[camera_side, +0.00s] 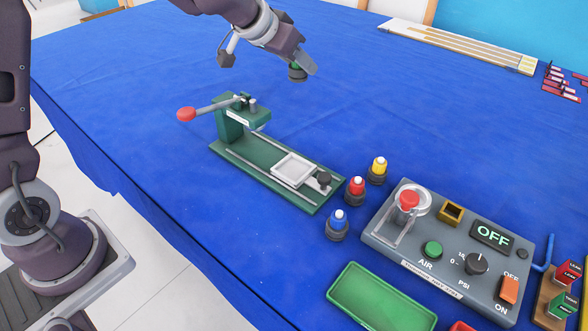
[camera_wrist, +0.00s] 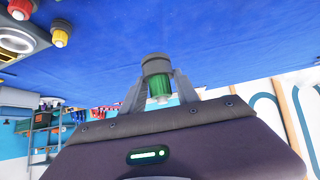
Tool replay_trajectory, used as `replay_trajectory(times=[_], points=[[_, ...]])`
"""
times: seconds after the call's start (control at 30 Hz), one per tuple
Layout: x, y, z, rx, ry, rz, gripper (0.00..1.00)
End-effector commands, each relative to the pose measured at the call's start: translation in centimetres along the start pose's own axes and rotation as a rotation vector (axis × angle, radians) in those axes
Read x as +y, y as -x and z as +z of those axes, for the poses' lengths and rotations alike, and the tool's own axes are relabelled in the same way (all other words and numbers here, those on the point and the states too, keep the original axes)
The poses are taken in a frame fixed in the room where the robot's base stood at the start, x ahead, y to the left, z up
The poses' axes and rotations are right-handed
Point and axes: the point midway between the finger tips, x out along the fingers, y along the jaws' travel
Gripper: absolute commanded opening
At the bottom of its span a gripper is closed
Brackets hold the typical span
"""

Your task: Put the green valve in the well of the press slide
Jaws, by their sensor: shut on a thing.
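My gripper (camera_side: 302,66) is shut on the green valve (camera_side: 297,73) and holds it in the air above the blue table. In the wrist view the green valve (camera_wrist: 159,84) sits between the two fingers, with its dark grey base outward. The green press (camera_side: 245,150) stands below and left of my gripper in the side view, with its red-knobbed lever (camera_side: 187,114) out to the left. The press slide (camera_side: 293,169) is a pale square frame at the near right end of the press bed. The valve is well apart from it.
Yellow (camera_side: 378,170), red (camera_side: 355,190) and blue (camera_side: 337,224) valves stand right of the press. A grey control box (camera_side: 455,250) reading OFF and a green tray (camera_side: 381,302) lie nearer. The cloth behind the press is clear.

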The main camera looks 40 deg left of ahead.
Motion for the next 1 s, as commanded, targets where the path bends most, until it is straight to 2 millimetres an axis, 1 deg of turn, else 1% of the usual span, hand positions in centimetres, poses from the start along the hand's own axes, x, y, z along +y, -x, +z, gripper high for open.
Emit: replay_trajectory(times=[0.03,0.17,0.47,0.57,0.67,0.7,0.8,0.9,1.0], points=[[0.0,0.9,0.5,0.001,0.017,-0.019,0.0],[0.2,1.6,0.7,0.0,0.055,-0.055,0.0],[1.1,1.7,0.6,-0.001,0.114,-0.117,0.0],[2.0,1.5,0.6,-0.002,0.15,-0.152,0.0],[4.2,1.0,2.1,-0.006,0.224,-0.231,0.0],[5.1,0.9,3.3,-0.008,0.259,-0.268,0.0],[6.7,1.3,6.5,-0.006,0.35,-0.359,0.0],[7.4,2.0,8.9,-0.003,0.418,-0.425,0.0],[7.5,2.2,10.5,-0.002,0.456,-0.465,0.0]])
